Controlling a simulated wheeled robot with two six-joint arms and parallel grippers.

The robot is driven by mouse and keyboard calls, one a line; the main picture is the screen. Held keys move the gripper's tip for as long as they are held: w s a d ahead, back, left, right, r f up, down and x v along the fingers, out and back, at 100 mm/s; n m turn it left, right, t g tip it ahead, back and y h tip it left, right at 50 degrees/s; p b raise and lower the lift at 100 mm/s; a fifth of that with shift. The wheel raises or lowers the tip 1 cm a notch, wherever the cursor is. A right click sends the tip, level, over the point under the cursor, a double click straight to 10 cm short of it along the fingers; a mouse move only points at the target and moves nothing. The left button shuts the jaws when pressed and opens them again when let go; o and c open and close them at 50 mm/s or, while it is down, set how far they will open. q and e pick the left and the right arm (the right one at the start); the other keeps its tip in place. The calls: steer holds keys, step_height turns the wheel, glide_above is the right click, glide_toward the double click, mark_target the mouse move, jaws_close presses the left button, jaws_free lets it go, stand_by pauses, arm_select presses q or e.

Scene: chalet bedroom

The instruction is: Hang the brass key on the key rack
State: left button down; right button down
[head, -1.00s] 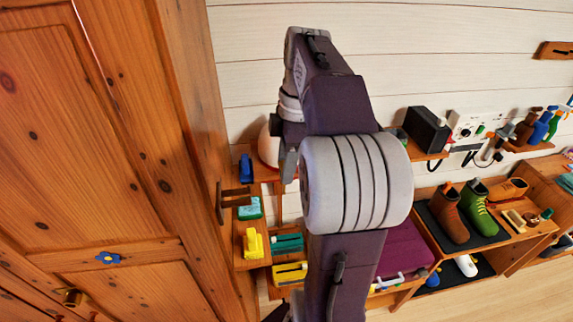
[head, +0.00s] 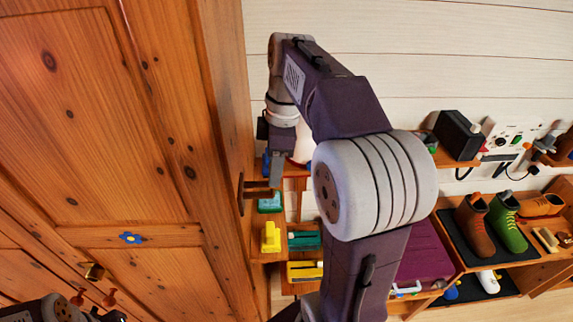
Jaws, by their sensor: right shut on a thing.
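My right gripper (head: 278,180) points down beside the wardrobe's right side. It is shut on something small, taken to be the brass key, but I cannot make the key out. A dark wooden plate with two pegs (head: 241,194) stands out from the wardrobe side and looks like the key rack. In the picture the gripper's tip meets the peg ends; I cannot tell whether they touch. Part of my left arm shows at the bottom left corner, with its gripper not in view.
Below the rack a shelf holds a yellow object (head: 270,237) and a teal one (head: 269,204). Boots (head: 508,222) stand on the right.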

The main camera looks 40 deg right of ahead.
steer(key=shift+w+a+f, duration=0.25)
steer(key=shift+w+a, duration=0.15)
steer(key=shift+a, duration=0.3)
steer(key=shift+w+a+f, duration=0.2)
steer(key=shift+w+a, duration=0.2)
steer(key=shift+a, duration=0.25)
steer(key=c, duration=0.8)
jaws_free()
steer(key=r, duration=0.6)
steer(key=d+r, duration=0.1)
steer(key=r, duration=0.2)
steer(key=shift+s+p, duration=0.35)
steer(key=shift+s, duration=0.05)
